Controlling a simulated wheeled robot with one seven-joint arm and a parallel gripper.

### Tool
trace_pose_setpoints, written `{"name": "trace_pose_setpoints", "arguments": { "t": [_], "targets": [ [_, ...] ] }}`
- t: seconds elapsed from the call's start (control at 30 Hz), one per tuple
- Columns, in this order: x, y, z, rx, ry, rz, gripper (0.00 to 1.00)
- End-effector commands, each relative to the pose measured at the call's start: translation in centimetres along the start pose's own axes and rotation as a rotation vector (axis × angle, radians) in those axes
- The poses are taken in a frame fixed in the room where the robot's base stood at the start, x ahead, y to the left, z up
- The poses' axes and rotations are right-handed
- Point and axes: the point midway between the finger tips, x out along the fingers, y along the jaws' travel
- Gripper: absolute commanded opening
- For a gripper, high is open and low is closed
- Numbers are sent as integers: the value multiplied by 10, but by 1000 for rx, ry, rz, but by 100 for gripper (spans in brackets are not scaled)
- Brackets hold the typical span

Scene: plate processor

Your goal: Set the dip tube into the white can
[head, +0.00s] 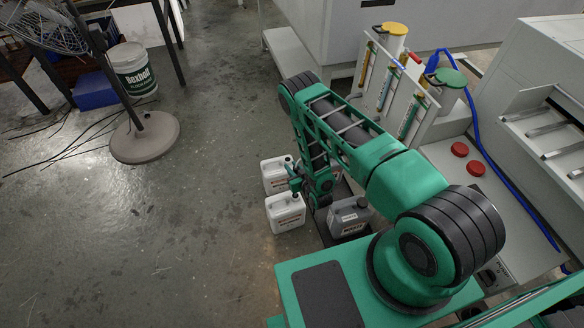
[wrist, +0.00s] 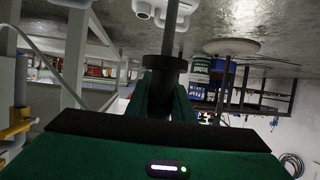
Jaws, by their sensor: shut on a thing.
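Two white cans stand on the floor in the head view, a rear white can (head: 274,177) and a front white can (head: 286,213). My gripper (head: 296,184) is low beside them, near the top of the front can. In the wrist view my gripper (wrist: 165,85) is shut on the dip tube (wrist: 171,32), a dark rod with a black collar. Its far end runs off the top of that view, in front of a white can (wrist: 147,10). I cannot tell whether the tube's end is inside a can opening.
A grey can (head: 349,218) stands just right of the white cans, close to my arm. A machine panel with a yellow-lidded container (head: 393,36) and a green-lidded one (head: 448,77) is at the right. Open floor lies to the left, with a fan base (head: 145,137).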

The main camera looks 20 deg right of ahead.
Motion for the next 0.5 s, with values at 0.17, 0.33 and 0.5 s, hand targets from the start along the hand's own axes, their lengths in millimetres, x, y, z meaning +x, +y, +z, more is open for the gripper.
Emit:
{"name": "trace_pose_setpoints", "arguments": {
  "t": [0.17, 0.33, 0.5],
  "targets": [
    [0, -1, 0, 0, 1, 0, 0],
    [1, 0, 2, 0, 0, 0, 0],
    [3, 0, 7, 0, 0, 0, 0]
  ]
}}
